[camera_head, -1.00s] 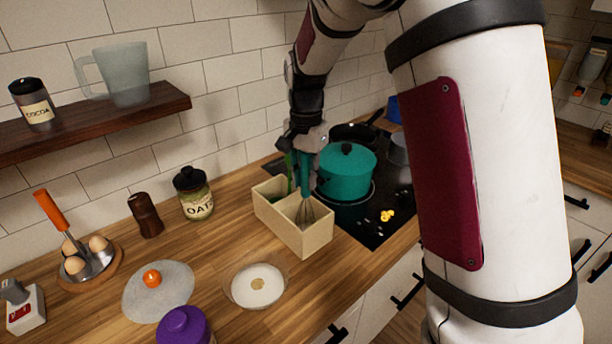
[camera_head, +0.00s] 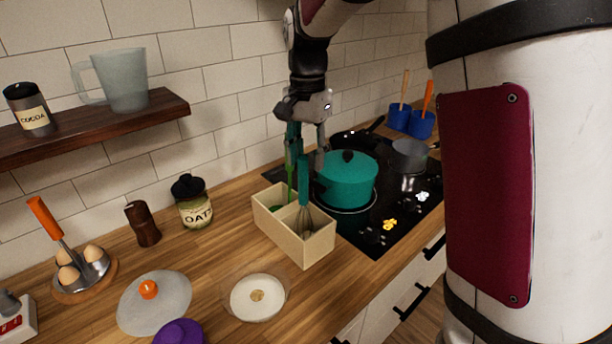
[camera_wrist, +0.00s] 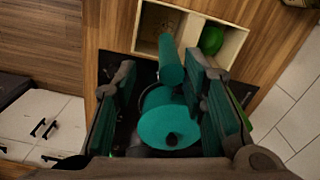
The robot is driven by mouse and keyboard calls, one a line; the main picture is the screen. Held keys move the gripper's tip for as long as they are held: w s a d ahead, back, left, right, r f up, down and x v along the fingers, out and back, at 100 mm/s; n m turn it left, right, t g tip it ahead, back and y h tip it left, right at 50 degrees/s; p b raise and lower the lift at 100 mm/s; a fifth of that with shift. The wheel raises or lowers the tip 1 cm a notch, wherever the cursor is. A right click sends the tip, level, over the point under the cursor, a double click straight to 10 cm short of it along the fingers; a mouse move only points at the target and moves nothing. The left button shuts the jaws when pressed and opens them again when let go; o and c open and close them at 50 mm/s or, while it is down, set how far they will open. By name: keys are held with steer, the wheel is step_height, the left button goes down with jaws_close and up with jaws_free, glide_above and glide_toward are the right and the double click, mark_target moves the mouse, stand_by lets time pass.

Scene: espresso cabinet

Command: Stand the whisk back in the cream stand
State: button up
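The whisk (camera_head: 304,182) has a teal handle and wire loops. It stands nearly upright in the nearer compartment of the cream stand (camera_head: 318,250), with its wires inside the box. My gripper (camera_head: 308,152) is above the stand with its fingers spread. The cream stand (camera_wrist: 192,14) shows at the top of that view. The bottom of the whisk is hidden by the box wall.
A green utensil (camera_head: 290,168) stands in the stand's other compartment. A teal pot (camera_head: 346,182) sits on the black hob, just right of the stand. A lidded oat jar (camera_head: 193,203) and a glass bowl (camera_head: 259,296) stand left. The counter between them is clear.

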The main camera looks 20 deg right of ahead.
step_height(320, 180, up, 4)
steer(key=shift+f, duration=0.15)
steer(key=s+r+n+t, duration=0.3)
steer(key=s+r+n, duration=0.2)
steer(key=s, duration=0.8)
steer(key=s+f+n+t, duration=0.1)
steer(key=s+n, duration=0.2)
steer(key=s, duration=0.3)
steer(key=s+f+n+t, duration=0.1)
steer(key=s+f+n, duration=0.1)
steer(key=s, duration=0.5)
steer(key=shift+f+n, duration=0.3)
steer(key=shift+n, duration=0.1)
